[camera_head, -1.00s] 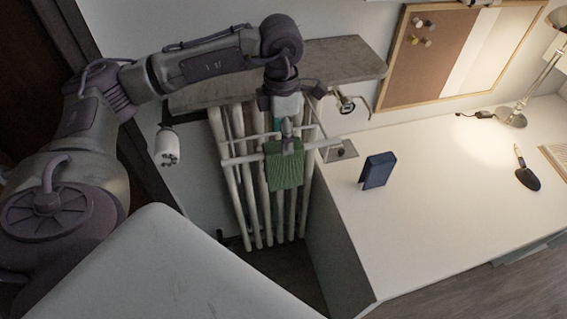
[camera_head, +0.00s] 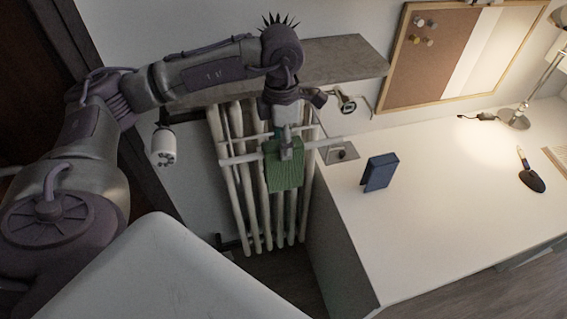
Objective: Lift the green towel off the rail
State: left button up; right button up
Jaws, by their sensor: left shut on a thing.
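The green towel (camera_head: 284,172) hangs over the white rail (camera_head: 238,160) in front of the radiator in the head view. My left gripper (camera_head: 289,150) points down at the rail and is shut on the upper part of the towel. The fingertips hide part of the towel's top edge, so I cannot tell whether the cloth is clear of the rail. My right gripper is not in view.
The white radiator (camera_head: 246,212) stands behind the rail, below a grey shelf (camera_head: 345,58). The white desk (camera_head: 440,215) is close on the right, with a dark blue upright object (camera_head: 380,172) on it.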

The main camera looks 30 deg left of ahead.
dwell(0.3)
pick_arm(q)
notch_tip(320, 180, up, 15)
jog(key=p, duration=0.9)
dwell(1.1)
jog(key=s+d, duration=0.8)
jog(key=d, duration=0.2)
jog(key=shift+s+r, duration=0.2)
jog(key=shift+r, duration=0.1)
dwell(1.0)
